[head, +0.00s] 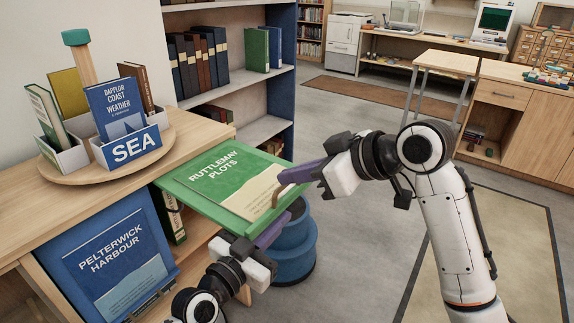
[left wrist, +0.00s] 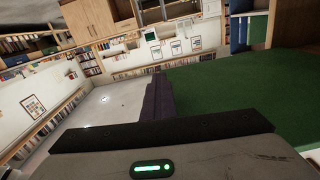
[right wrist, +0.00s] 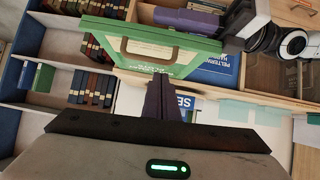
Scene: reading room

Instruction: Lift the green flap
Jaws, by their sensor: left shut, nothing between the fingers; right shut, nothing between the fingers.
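The green flap (head: 212,170), labelled "RUTTLEMAY PLOTS", is raised and sticks out from the wooden shelf unit, close to level. Its brown handle (head: 282,195) is at its outer edge; the handle also shows in the right wrist view (right wrist: 150,50). My left gripper (head: 272,232) is shut and empty, low at the flap's near outer edge. In the left wrist view the green surface fills the right side, beside the fingers (left wrist: 158,100). I cannot tell whether they touch it. My right gripper (head: 298,174) is shut and empty, by the flap's outer edge beyond the handle.
A blue flap (head: 118,262), labelled "PELTERWICK HARBOUR", hangs closed beside the green one. Books (head: 176,222) stand in the opening under the green flap. A blue round stool (head: 293,255) is close below the grippers. A round "SEA" book stand (head: 105,165) is on top.

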